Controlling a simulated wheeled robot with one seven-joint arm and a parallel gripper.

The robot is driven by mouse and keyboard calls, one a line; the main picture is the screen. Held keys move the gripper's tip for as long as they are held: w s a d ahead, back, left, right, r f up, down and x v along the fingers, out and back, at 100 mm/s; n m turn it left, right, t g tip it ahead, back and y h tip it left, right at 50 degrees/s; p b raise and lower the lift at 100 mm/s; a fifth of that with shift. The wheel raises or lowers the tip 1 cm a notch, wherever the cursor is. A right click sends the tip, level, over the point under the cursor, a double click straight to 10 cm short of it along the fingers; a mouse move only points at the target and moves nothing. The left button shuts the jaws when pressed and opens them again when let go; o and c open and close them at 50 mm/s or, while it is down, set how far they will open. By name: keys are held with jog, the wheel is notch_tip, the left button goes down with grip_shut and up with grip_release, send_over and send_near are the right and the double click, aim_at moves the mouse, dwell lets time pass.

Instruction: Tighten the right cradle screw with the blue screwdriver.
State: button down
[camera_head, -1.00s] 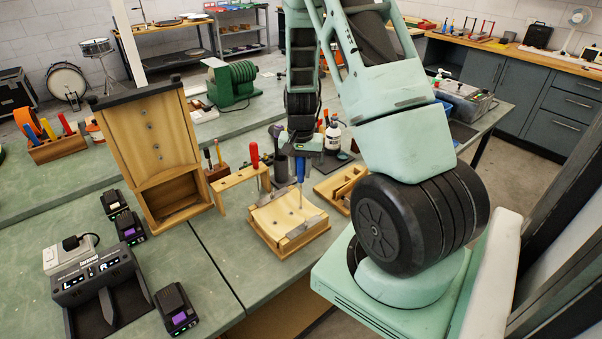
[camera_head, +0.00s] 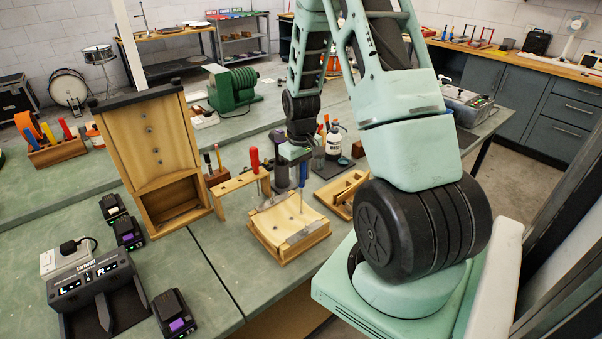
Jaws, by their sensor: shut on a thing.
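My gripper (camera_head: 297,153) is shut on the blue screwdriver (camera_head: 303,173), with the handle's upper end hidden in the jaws. The screwdriver is upright, its thin shaft pointing down over the wooden cradle (camera_head: 277,247). The tip shows near the cradle's right half; I cannot tell whether it touches a screw. A grey metal plate (camera_head: 305,232) lies along the cradle's right side. The screw heads are too small to make out clearly.
A wooden stand (camera_head: 233,183) with a red-handled screwdriver (camera_head: 254,160) is left of the cradle. A tall wooden box (camera_head: 150,135) stands further left. A notched wooden block (camera_head: 343,191) is close on the right. A charger (camera_head: 95,285) and batteries lie front left.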

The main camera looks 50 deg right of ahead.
jog(key=shift+f, duration=0.15)
jog(key=m, duration=0.5)
jog(key=m+p, duration=0.1)
jog(key=m, duration=0.2)
jog(key=shift+m, duration=1.1)
jog(key=shift+m+p, duration=0.65)
jog(key=shift+m, duration=0.35)
jog(key=m, duration=0.3)
jog(key=shift+p, duration=0.4)
